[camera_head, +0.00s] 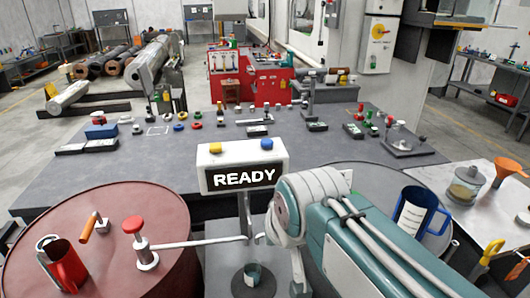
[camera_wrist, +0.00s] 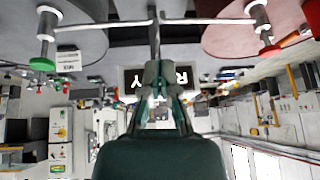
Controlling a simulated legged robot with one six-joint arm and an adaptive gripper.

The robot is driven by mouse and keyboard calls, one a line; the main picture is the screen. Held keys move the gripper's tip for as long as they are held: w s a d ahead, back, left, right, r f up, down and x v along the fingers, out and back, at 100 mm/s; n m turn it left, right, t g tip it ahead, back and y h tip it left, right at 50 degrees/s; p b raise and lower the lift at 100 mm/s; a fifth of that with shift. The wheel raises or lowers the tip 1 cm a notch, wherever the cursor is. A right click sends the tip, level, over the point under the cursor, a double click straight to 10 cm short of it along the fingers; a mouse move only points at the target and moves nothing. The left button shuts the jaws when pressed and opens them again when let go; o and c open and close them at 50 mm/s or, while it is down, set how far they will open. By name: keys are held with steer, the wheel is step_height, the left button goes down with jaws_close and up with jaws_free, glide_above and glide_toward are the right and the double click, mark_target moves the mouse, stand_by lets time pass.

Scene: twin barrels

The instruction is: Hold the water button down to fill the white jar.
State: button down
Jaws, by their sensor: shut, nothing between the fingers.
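The white control box (camera_head: 243,165) reads READY and has a yellow button (camera_head: 215,148) and a blue button (camera_head: 267,144) on top. No water label is readable on either. In the wrist view the box's dark display (camera_wrist: 181,77) shows upside down behind my gripper (camera_wrist: 160,68), which is shut and empty. My gripper is hidden by my arm in the head view. A small cup-like container (camera_head: 252,275) sits on a dark round stand between the barrels; I cannot tell if it is the white jar. A green knob (camera_wrist: 42,64) shows in the wrist view.
A red barrel (camera_head: 90,210) stands left with a red-knobbed tap (camera_head: 133,225) and a red mug (camera_head: 66,268). A grey barrel (camera_head: 350,170) on the right, partly behind my arm, carries a blue mug (camera_head: 417,212). The grey table (camera_head: 110,165) behind holds many small items.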

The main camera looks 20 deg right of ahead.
steer(key=w+d+r+m+t, duration=0.15)
steer(key=w+r, duration=0.25)
steer(key=w, duration=0.4)
steer(key=w+d+r+m, duration=0.3)
steer(key=w+r, duration=0.1)
steer(key=w, duration=0.5)
step_height(320, 180, up, 3)
steer(key=m+t+h, duration=0.1)
steer(key=m+t, duration=0.1)
steer(key=m, duration=0.2)
glide_above(267, 142)
steer(key=shift+w+f+g, duration=0.1)
steer(key=shift+w+g, duration=0.1)
steer(key=shift+g, duration=0.05)
steer(key=shift+f, duration=0.1)
steer(key=shift+f, duration=4.3)
steer(key=shift+s+f, duration=0.1)
steer(key=shift+f, duration=0.25)
steer(key=shift+f, duration=0.55)
steer(key=shift+r, duration=1)
